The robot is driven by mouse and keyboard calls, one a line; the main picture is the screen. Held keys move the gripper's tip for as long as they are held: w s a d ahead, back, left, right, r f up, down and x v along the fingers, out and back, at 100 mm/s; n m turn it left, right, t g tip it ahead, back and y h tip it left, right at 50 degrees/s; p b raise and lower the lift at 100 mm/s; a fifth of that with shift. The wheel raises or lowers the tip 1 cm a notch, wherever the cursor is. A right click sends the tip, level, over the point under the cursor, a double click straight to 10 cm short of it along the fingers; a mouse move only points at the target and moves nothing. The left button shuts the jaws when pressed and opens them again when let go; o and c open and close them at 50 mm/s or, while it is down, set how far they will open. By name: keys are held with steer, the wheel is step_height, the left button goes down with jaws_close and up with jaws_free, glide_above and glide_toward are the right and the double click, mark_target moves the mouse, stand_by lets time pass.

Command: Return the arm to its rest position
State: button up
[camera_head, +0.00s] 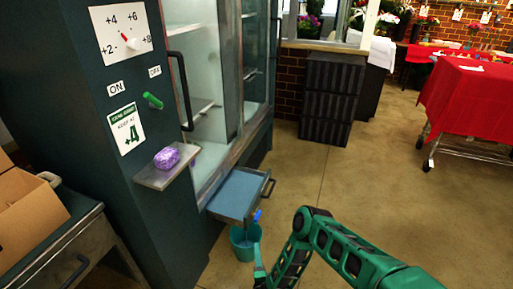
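My green arm (345,252) comes in from the bottom right, bends at an elbow near the bottom middle and runs down to the bottom edge. A thin teal piece (260,265) beside the lower link seems to be part of my gripper. Most of my gripper is cut off by the bottom edge, so its fingers and anything in them cannot be made out. The thin piece overlaps the right side of a teal bucket (242,246) in the picture; whether they touch is unclear.
A dark cabinet with glass doors stands left, with a pulled-out drawer (238,193), a small shelf bearing a purple bundle (166,158), a green lever (152,101) and a dial (121,31). A cardboard box (35,215) is at left, a red-covered table (470,100) at right. Floor between is clear.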

steer(key=w+d+r+n+g+y, duration=0.3)
steer(key=w+r+n, duration=0.4)
steer(key=w+r, duration=1)
steer(key=s+d+r+n+g+h, duration=0.1)
steer(key=d+r+n+g+h, duration=0.4)
steer(key=d+r, duration=1.55)
steer(key=s+d+r+g+h, duration=0.1)
steer(key=s+d+r+g, duration=0.1)
steer(key=s+d+r, duration=0.5)
steer(key=s+d+r+m+g, duration=0.1)
steer(key=s+d+r+g, duration=0.2)
steer(key=s, duration=0.5)
steer(key=s+d+r+g+h, duration=0.1)
steer(key=s+d+r, duration=0.3)
steer(key=s+d, duration=0.35)
steer(key=s+r+g+y, duration=0.1)
steer(key=s+r+g, duration=0.1)
steer(key=s, duration=1.2)
steer(key=s+a+r+m+g+y, duration=0.1)
steer(key=s+r, duration=0.3)
steer(key=s, duration=1.1)
steer(key=shift+g+y, duration=0.3)
steer(key=shift+g, duration=0.1)
